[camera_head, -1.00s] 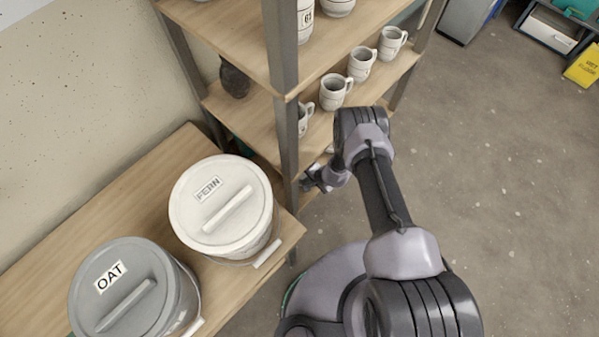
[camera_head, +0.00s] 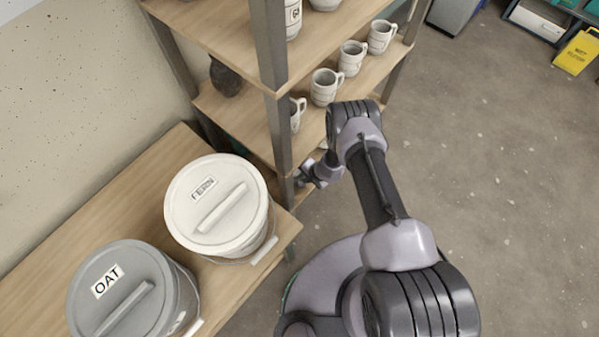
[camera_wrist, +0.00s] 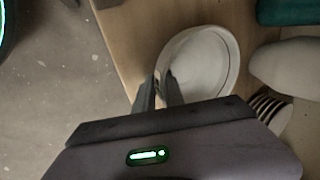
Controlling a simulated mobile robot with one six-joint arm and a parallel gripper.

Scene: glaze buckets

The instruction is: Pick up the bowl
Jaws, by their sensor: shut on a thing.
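In the wrist view a white bowl (camera_wrist: 212,58) with a thin dark line near its rim is on or just over a wooden shelf (camera_wrist: 128,35). My gripper (camera_wrist: 162,80) is shut on the near left part of the bowl's rim. I cannot tell whether the bowl touches the shelf. In the head view my gripper (camera_head: 305,178) reaches in at a lower level of the shelf rack, beside the front post. The bowl is mostly or wholly hidden there.
A white rounded vessel (camera_wrist: 288,68), a teal thing (camera_wrist: 290,10) and a striped piece (camera_wrist: 270,110) are close by. The rack post (camera_head: 272,90) stands beside my arm. Mugs (camera_head: 325,87) line the shelf above. Lidded buckets (camera_head: 218,205) stand at left.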

